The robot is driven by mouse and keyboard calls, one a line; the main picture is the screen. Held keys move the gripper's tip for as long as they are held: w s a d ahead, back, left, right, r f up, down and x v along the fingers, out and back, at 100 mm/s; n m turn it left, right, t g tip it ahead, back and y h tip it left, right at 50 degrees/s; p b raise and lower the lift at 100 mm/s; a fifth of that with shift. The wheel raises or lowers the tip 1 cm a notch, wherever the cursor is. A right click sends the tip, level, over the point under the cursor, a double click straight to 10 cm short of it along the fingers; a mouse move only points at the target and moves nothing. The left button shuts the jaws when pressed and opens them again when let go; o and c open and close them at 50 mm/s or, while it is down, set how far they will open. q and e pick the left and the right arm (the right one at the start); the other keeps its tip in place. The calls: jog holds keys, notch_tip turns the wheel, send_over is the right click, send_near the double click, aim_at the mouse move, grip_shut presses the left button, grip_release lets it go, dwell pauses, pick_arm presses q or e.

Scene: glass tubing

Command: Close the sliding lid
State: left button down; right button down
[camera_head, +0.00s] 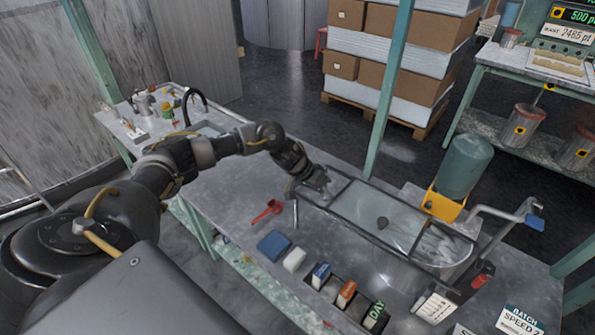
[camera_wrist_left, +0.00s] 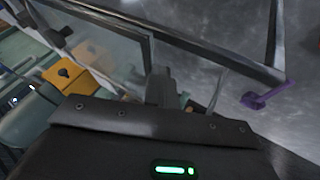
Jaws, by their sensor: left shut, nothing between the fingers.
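The sliding lid (camera_head: 400,215) is a clear glass pane in a dark frame on the grey table, with a small dark knob (camera_head: 382,223) near its middle. Rails run beyond it on the left. At its right a rounded end of the trough (camera_head: 465,257) shows, with pale streaks inside that look like glass tubing. My left gripper (camera_head: 322,186) is shut and empty at the left end of the frame, near the pane's left edge bar. In the left wrist view the shut fingers (camera_wrist_left: 163,88) are close to the dark frame bars (camera_wrist_left: 215,45); contact cannot be told. My right gripper is out of view.
A red tool (camera_head: 268,210) lies left of the frame; a purple-looking tool (camera_wrist_left: 265,95) shows in the wrist view. Several small blocks (camera_head: 294,259) line the front. A green tank on a yellow bracket (camera_head: 442,206) stands behind. A blue-ended handle (camera_head: 534,222) juts right.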

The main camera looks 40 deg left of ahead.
aim_at(371, 222)
pick_arm(q)
jog(key=d+p, duration=0.2)
jog(key=d, duration=0.2)
jog(key=d+p, duration=0.1)
jog(key=d, duration=0.3)
jog(key=d+p, duration=0.2)
jog(key=d, duration=0.2)
jog(key=shift+s+d+r+p, duration=0.2)
jog(key=shift+s+d+p, duration=0.1)
jog(key=shift+s+d, duration=0.1)
jog(key=shift+d+f, duration=0.1)
jog(key=shift+d, duration=0.7)
jog(key=shift+s, duration=0.1)
